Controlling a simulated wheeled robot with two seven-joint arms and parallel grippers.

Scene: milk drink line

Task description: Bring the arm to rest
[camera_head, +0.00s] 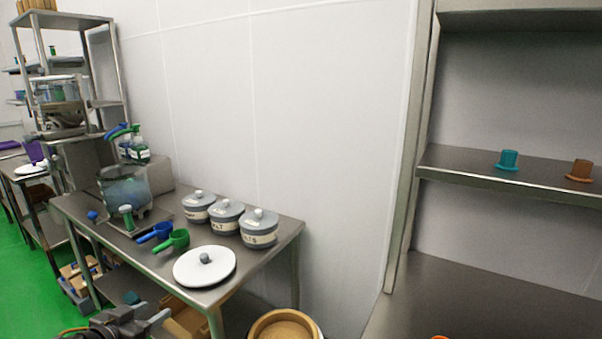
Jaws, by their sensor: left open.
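My left gripper (150,312) shows at the bottom edge, in front of the steel table (257,262) and low in the picture. Its jaws are open and I see nothing between them. Most of the left arm is cut off by the bottom edge. My right gripper is out of view.
The table holds a white lid (190,271) with a grey knob, a green scoop (179,240), a blue scoop (160,231) and three lidded pots (258,230). A round wooden-coloured container (284,327) stands at bottom centre. A steel shelf (450,166) stands right.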

